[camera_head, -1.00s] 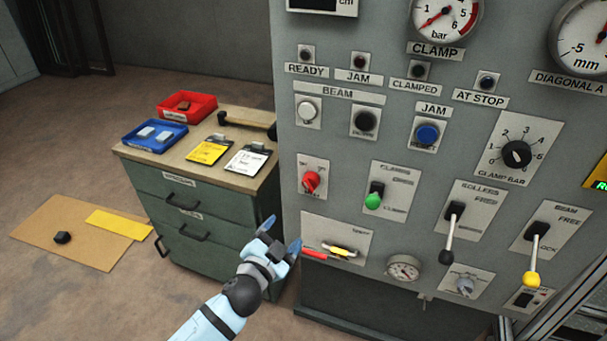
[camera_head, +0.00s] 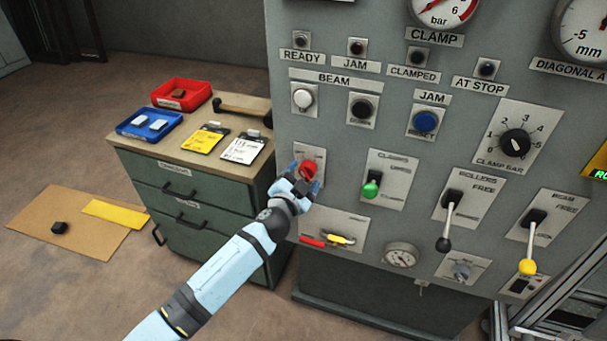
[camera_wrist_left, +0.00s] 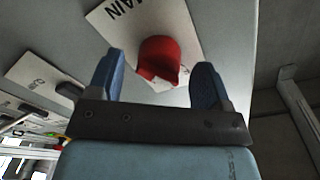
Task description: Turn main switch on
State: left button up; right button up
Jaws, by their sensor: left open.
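The main switch is a red rotary knob (camera_head: 308,170) on a white plate, at the left side of the grey control panel (camera_head: 400,130). In the left wrist view the red knob (camera_wrist_left: 160,60) sits between my two blue fingertips, with the word MAIN on its plate (camera_wrist_left: 125,25). My left gripper (camera_head: 303,179) is open around the knob, with a gap visible on both sides in the wrist view. In the head view the gripper partly covers the knob's plate. My right gripper is not in view.
A green-tipped clamp switch (camera_head: 371,188) is just right of the main switch. Levers with black (camera_head: 445,240) and yellow (camera_head: 529,266) knobs stick out further right. A green drawer cabinet (camera_head: 190,205) with red and blue trays stands left of the panel.

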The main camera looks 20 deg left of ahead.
pick_arm(q)
jog(key=shift+w, duration=0.5)
jog(key=shift+c, duration=0.2)
jog(key=c, duration=0.8)
jog(key=shift+c, duration=0.2)
